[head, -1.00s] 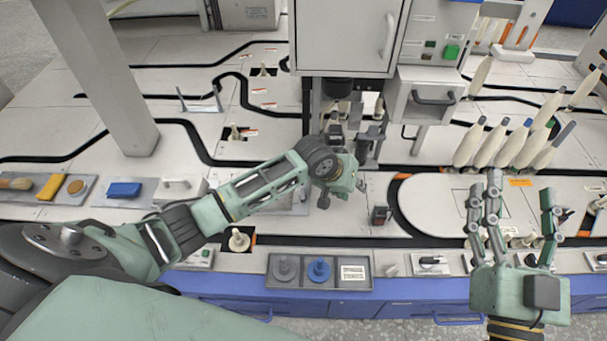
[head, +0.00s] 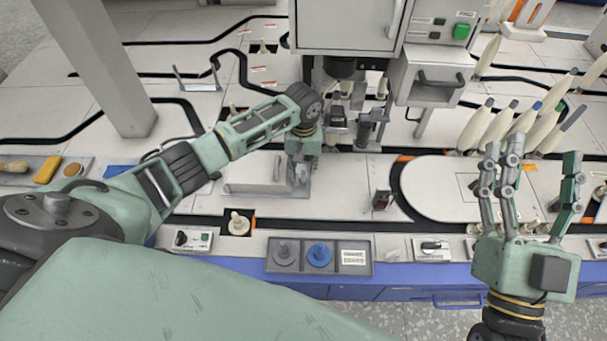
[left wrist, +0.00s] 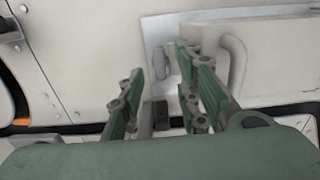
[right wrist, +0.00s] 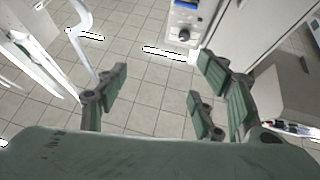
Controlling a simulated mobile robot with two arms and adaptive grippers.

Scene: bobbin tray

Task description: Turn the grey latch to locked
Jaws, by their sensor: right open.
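The grey latch appears to be the small grey knob (left wrist: 158,63) on a light plate beside a white handle (left wrist: 222,50) in the left wrist view. My left gripper (left wrist: 168,72) is open there, its fingers either side of the knob; I cannot tell whether they touch it. In the head view my left gripper (head: 303,160) points down at the right end of a light box with a handle (head: 255,172), and largely hides the latch. The latch's setting cannot be read. My right gripper (head: 532,165) is open and empty over the right side; its wrist view (right wrist: 155,85) shows floor beyond the fingers.
A grey tray (head: 317,268) with a grey and a blue bobbin-like piece lies at the front edge. A machine cabinet (head: 345,25) stands behind my left gripper. Several pale bobbins (head: 490,125) stand at the right. A switch box (head: 432,248) is at the front.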

